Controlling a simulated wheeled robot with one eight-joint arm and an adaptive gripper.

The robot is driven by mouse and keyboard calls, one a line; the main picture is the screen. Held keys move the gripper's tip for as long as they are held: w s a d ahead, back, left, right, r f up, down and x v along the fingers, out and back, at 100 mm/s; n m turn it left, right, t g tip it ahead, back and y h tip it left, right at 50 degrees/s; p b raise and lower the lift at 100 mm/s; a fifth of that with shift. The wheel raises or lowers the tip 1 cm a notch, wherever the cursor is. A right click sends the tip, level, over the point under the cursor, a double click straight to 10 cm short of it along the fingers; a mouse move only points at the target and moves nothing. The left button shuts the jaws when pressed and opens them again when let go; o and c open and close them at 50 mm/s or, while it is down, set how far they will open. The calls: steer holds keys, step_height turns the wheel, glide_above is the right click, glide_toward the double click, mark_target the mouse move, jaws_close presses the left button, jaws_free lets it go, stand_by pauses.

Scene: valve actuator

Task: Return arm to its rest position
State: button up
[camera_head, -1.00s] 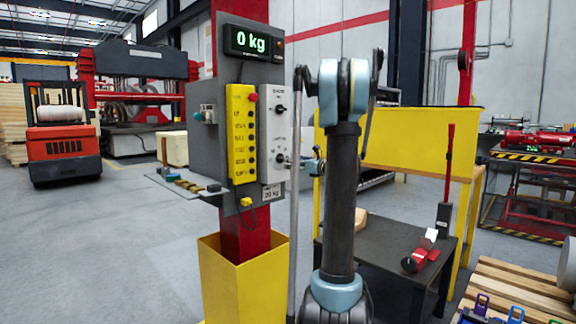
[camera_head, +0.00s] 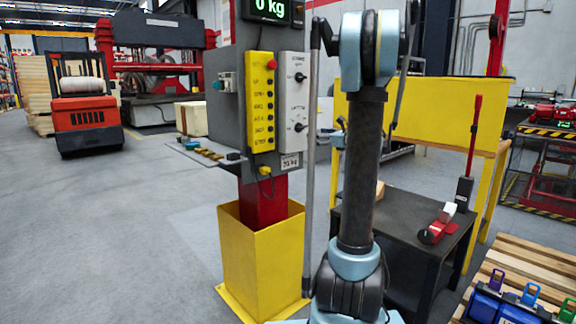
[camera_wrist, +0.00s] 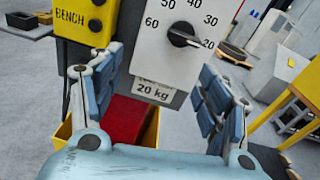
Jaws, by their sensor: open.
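My arm (camera_head: 362,165) stands upright in front of the scene in the head view, folded at the top. My gripper (camera_wrist: 160,62) is open and empty in the wrist view, its two blue-padded fingers wide apart. Between and beyond them is the white dial panel (camera_wrist: 165,20) with a black knob (camera_wrist: 184,36) and a "20 kg" label. In the head view the gripper is mostly hidden behind my arm. I cannot tell the exact gap between fingertips and panel.
The red column with its yellow button box (camera_head: 261,105) and yellow base (camera_head: 232,262) stands just left of my arm. A dark table (camera_head: 405,222) with a red tool and a yellow-sided bench (camera_head: 430,110) stand right. A pallet (camera_head: 535,262) is front right. Floor at left is clear.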

steer(key=s+a+f+n+g+h, duration=0.1)
steer(key=s+a+f+n+g, duration=0.3)
steer(key=s, duration=0.4)
steer(key=s+a+f+n+g+h, duration=0.1)
steer(key=s+a+f+n, duration=0.3)
steer(key=s+n, duration=0.3)
steer(key=s+a+f+n+g+h, duration=0.1)
steer(key=s+a+f+n+g, duration=0.3)
steer(key=s, duration=0.5)
steer(key=s+d+f+n+g+h, duration=0.1)
steer(key=s+d+f+n+h, duration=0.2)
steer(key=s+f+n, duration=0.3)
steer(key=s+d+f+n+g+h, duration=0.1)
steer(key=s+d+f+n+h, duration=0.3)
steer(key=s, duration=1.1)
step_height(320, 180, down, 4)
steer(key=shift+s+f+n+h, duration=0.15)
steer(key=shift+s+n+h, duration=0.2)
steer(key=shift+n, duration=0.85)
